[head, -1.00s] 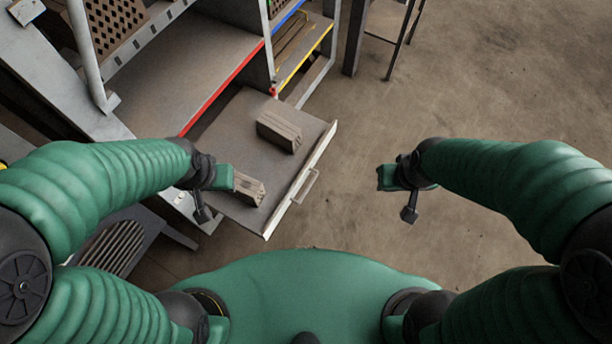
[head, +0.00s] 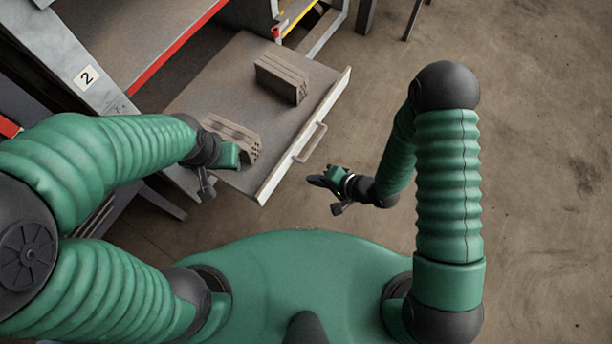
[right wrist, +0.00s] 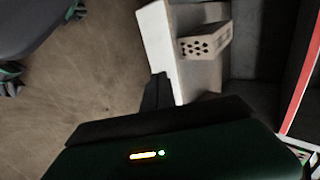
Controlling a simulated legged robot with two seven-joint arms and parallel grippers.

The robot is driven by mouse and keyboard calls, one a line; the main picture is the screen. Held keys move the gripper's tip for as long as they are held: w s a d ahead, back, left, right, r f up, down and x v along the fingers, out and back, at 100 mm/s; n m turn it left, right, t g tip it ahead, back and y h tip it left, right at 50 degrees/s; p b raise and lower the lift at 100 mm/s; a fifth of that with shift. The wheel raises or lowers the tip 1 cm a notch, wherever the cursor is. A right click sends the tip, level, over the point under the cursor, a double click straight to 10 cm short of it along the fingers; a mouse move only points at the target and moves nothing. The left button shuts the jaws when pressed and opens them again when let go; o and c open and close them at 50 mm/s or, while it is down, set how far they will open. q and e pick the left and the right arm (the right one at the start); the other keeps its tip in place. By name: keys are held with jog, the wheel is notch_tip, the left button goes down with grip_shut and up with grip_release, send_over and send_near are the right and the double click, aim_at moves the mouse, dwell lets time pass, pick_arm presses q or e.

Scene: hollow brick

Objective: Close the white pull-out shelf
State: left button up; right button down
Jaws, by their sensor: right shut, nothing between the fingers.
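The white pull-out shelf (head: 222,88) is pulled out from the rack in the head view, its white front edge with a bar handle (head: 311,143) facing right. Two hollow bricks lie on it: one far brick (head: 282,78) and one near brick (head: 236,135), partly behind my left gripper. My right gripper (head: 318,181) is shut and empty, just off the shelf's front, below the handle in the picture. The right wrist view shows the shelf's white front (right wrist: 158,45) and a brick (right wrist: 205,43). My left gripper (head: 212,190) hangs by the shelf's near side; its fingers are unclear.
The rack has a red-edged level (head: 180,45) and a yellow-edged one (head: 300,17) at the top. A slanted grey post with a "2" label (head: 87,77) stands at the left. The concrete floor (head: 540,150) on the right is clear.

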aim_at(280, 169)
jog(key=x, duration=0.3)
jog(key=r+b+x, duration=0.1)
jog(key=x, duration=0.3)
jog(key=a+b+x, duration=0.1)
jog(key=x, duration=0.3)
jog(key=shift+w+r, duration=0.3)
jog(key=shift+w, duration=0.05)
jog(key=shift+w+a, duration=0.15)
jog(key=shift+a, duration=0.2)
